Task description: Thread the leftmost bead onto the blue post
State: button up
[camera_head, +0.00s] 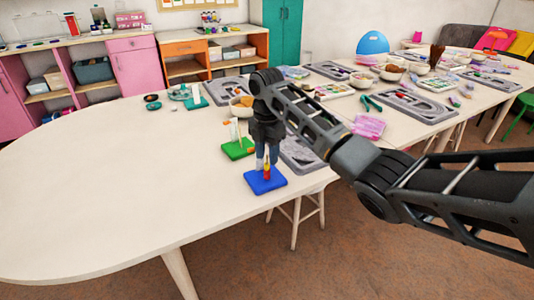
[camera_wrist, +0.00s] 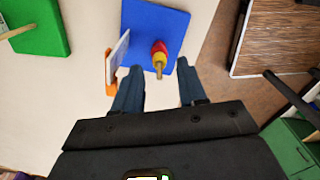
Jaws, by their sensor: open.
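The blue board (camera_head: 265,184) lies near the table's front edge. Its upright post carries a red bead and a yellow bead (camera_head: 267,173). In the wrist view the blue board (camera_wrist: 150,28) shows the red bead (camera_wrist: 158,47) lower and the yellow bead (camera_wrist: 160,58) above it, with the wooden post tip (camera_wrist: 160,71) bare. My gripper (camera_head: 267,164) is open above the blue board. In the wrist view its fingertips (camera_wrist: 158,68) stand apart on either side of the post, with nothing clamped between them. I cannot make out a loose bead clearly.
A green board (camera_head: 236,149) with a wooden post stands behind the blue one. A white card (camera_wrist: 119,55) on an orange foot stands close left of the blue post in the wrist view. Grey trays (camera_head: 415,104) and bowls fill the right. The table's left part is clear.

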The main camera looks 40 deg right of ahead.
notch_tip(320, 180, up, 8)
jog(key=shift+f, duration=0.15)
dwell(1.6)
